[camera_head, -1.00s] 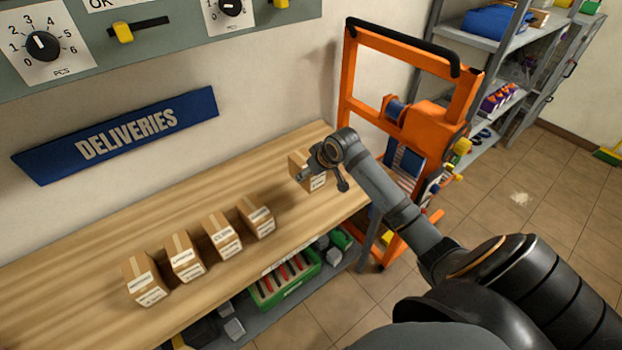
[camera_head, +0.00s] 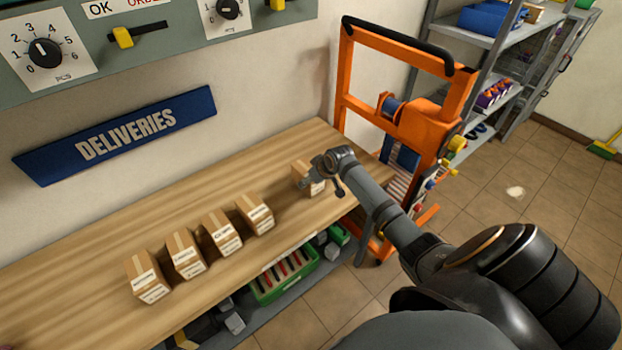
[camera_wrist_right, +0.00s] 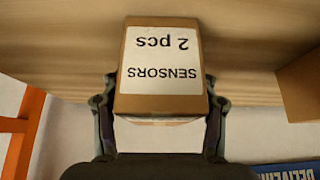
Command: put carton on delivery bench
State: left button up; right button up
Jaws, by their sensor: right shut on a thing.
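My right gripper (camera_head: 314,176) is shut on a brown carton (camera_head: 301,175) over the right part of the wooden delivery bench (camera_head: 290,150). In the right wrist view the carton (camera_wrist_right: 160,65) sits between the two fingers of the gripper (camera_wrist_right: 160,98), its white label reading "SENSORS 2 pcs" upside down. The carton looks close to the bench top, but I cannot tell whether it touches it. My left gripper is not in view.
Several labelled cartons stand in a row on the bench, the nearest one (camera_head: 255,214) left of the held carton. A blue "DELIVERIES" sign (camera_head: 125,136) hangs behind. An orange frame (camera_head: 408,122) stands at the bench's right end. Bench top between row and held carton is clear.

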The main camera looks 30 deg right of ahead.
jog(key=o, duration=1.5)
jog(key=v, duration=1.2)
jog(key=shift+r, duration=0.1)
